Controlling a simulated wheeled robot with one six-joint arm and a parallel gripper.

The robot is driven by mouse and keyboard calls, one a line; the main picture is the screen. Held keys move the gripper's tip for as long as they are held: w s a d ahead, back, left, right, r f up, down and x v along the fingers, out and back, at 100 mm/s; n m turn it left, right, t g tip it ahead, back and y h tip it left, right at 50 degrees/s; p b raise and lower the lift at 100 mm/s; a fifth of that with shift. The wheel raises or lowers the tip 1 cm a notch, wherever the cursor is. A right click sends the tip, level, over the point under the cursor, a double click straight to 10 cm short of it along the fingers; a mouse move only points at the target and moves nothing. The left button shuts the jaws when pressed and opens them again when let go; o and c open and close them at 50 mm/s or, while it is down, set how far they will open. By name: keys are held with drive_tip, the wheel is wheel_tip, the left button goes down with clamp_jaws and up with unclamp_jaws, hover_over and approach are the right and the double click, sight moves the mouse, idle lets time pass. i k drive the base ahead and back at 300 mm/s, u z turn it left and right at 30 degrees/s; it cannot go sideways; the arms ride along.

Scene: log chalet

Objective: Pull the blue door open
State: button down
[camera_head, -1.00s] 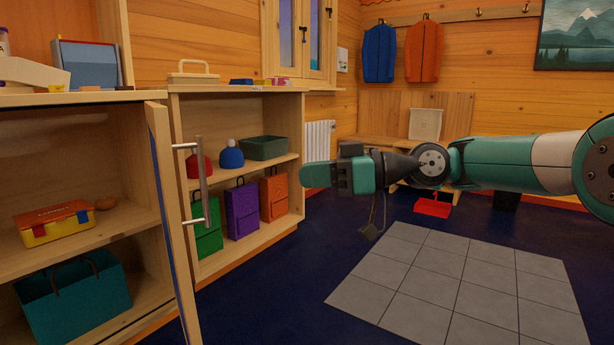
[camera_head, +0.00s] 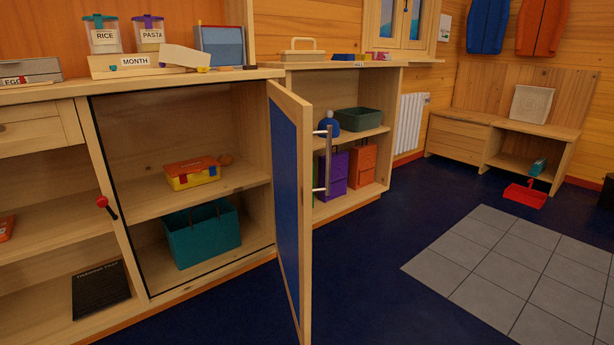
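The blue door (camera_head: 286,180) has a pale wooden frame and a blue panel. It stands open, swung out from the cabinet at its right side, with its edge toward me. Its vertical metal bar handle (camera_head: 328,160) is on the face turned to the right. The open cabinet (camera_head: 180,108) shows two compartments.
A yellow and red lunch box (camera_head: 193,173) sits on the cabinet's shelf, with a teal bin (camera_head: 203,236) below. Open shelves with bags (camera_head: 361,166) stand beyond the door.

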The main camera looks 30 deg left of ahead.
sight(290, 133)
drive_tip(key=z, duration=0.05)
drive_tip(key=k, duration=0.9)
drive_tip(key=u, duration=0.9)
drive_tip(key=i, duration=1.35)
drive_tip(key=z, duration=0.3)
